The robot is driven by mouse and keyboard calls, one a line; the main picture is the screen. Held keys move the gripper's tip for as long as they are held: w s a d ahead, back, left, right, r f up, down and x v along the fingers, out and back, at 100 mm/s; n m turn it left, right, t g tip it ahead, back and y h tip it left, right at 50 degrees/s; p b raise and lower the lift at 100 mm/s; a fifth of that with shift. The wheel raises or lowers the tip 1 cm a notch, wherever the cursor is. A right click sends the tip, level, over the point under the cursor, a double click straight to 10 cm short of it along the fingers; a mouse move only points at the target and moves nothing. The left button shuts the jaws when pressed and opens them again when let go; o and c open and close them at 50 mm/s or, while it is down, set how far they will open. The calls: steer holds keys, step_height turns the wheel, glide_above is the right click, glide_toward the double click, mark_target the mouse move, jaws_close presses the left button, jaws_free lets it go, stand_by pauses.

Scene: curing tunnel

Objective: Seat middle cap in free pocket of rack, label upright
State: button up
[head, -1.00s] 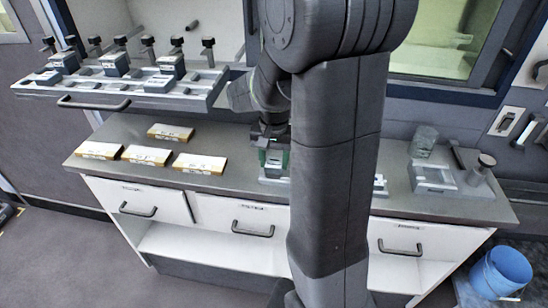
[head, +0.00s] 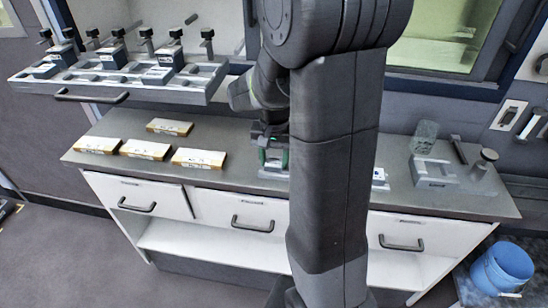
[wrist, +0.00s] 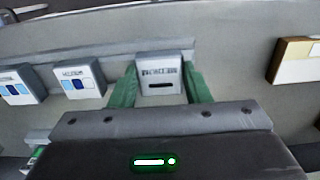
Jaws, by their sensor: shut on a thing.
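My gripper (wrist: 160,88) has green fingers closed on the sides of the middle cap (wrist: 160,72), a pale grey block. The cap's front face shows dark lettering, too blurred to read, above a black slot. I cannot tell whether it still touches the pale holder behind it. Two other caps with blue marks, one nearer (wrist: 79,80) and one farther left (wrist: 20,85), sit left of it in the wrist view. In the head view my gripper (head: 272,158) is low over the counter, partly hidden by my arm. The rack (head: 150,97) is at upper left, with blocks under black-knobbed clamps.
Several yellow-edged boxes (head: 145,149) lie on the counter (head: 225,178) left of my gripper. A grey fixture (head: 432,173) and a clear container (head: 424,138) stand at the right. The rack overhangs the counter's back left.

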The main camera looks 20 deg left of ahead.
mark_target(274, 162)
steer(key=o, duration=1.1)
step_height(274, 162, up, 14)
steer(key=shift+f, duration=0.1)
step_height(274, 162, down, 14)
steer(key=shift+r, duration=0.25)
stand_by(0.3)
